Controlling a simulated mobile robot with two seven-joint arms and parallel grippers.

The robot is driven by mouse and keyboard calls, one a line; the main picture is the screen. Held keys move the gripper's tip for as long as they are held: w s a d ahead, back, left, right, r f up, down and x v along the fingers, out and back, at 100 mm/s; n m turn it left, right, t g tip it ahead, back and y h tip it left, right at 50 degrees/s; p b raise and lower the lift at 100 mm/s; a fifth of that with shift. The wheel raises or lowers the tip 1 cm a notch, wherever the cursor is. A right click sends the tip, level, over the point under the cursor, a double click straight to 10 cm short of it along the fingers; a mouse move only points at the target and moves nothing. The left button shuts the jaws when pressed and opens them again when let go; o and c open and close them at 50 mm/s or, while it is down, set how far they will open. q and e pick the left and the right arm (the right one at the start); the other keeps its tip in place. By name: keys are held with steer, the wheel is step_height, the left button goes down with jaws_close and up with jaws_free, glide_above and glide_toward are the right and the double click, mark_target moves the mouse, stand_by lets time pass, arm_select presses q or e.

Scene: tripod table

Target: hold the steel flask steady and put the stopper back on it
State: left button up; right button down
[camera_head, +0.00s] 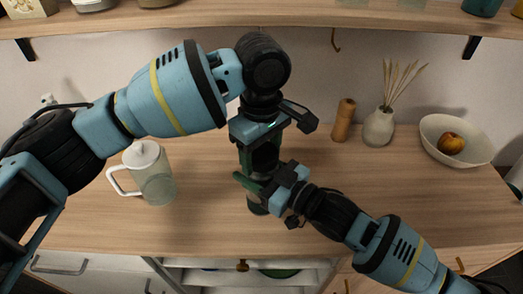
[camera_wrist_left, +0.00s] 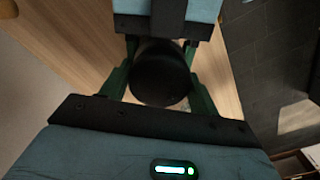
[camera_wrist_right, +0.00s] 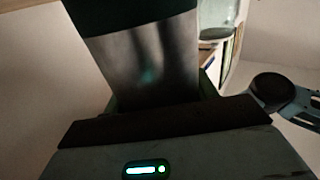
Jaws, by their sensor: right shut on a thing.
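The steel flask (camera_head: 257,207) stands on the wooden table, mostly hidden behind my grippers in the head view. Its grey metal body (camera_wrist_right: 150,65) fills the middle of the right wrist view, with a dark band above it. My right gripper (camera_head: 252,192) is shut around the flask's body from the right. My left gripper (camera_head: 262,162) points down directly above the flask. Its green fingers stand on both sides of the round black stopper (camera_wrist_left: 162,75) in the left wrist view. I cannot tell whether they press on it, or whether the stopper is seated on the flask.
A pitcher with a white lid (camera_head: 150,175) stands at left. At right are a wooden mill (camera_head: 344,120), a vase with reeds (camera_head: 378,128) and a white bowl (camera_head: 475,150) holding a brown fruit (camera_head: 450,143). A shelf (camera_head: 330,17) crosses the top. The table's front middle-left is clear.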

arm_select(q)
steer(key=c, duration=0.5)
steer(key=m, duration=0.6)
steer(key=shift+m, duration=0.3)
steer(key=o, duration=1.1)
steer(key=shift+r, duration=2.25)
steer(key=shift+c, duration=0.4)
